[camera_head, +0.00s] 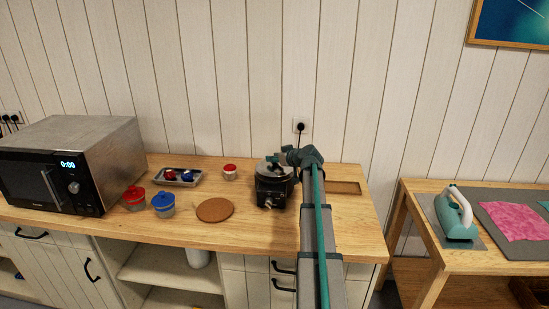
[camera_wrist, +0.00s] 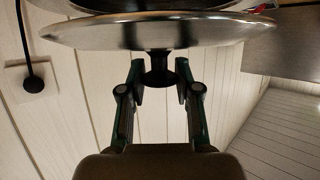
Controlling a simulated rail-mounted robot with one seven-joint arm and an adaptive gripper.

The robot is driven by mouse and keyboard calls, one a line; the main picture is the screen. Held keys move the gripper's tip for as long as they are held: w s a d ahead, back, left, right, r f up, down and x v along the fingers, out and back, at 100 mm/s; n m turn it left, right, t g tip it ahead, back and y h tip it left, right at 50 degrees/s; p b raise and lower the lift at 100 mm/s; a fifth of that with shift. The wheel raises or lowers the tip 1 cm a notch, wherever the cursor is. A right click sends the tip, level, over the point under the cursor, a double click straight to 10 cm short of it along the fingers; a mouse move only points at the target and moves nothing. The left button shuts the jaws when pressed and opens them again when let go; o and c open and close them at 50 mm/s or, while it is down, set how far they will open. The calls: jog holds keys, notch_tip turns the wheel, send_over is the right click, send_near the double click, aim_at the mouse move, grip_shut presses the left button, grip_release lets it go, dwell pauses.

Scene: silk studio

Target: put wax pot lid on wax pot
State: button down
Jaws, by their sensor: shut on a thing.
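The black wax pot (camera_head: 272,190) stands on the wooden counter, left of my arm. The wax pot lid (camera_head: 263,169), a round silver disc, is at the top of the pot. It also shows large and edge-on in the wrist view (camera_wrist: 100,34), with its black knob (camera_wrist: 160,72) between my fingers. My gripper (camera_head: 274,158) is shut on the lid by this knob. In the wrist view, part of the dark pot shows just beyond the lid. I cannot tell whether the lid's rim touches the pot all round.
A round cork mat (camera_head: 215,210) lies left of the pot. A shallow wooden tray (camera_head: 345,187) lies right.

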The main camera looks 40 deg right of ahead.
jog(key=shift+f+b, duration=0.6)
jog(key=shift+b, duration=0.4)
jog(key=c, duration=0.8)
grip_release()
jog(key=shift+r, duration=0.1)
jog(key=shift+r+p, duration=0.75)
jog(key=shift+p, duration=0.45)
jog(key=b+v, duration=0.3)
jog(key=v, duration=0.8)
jog(key=shift+s+b, duration=0.35)
jog(key=shift+s, duration=0.1)
jog(key=shift+a, duration=0.1)
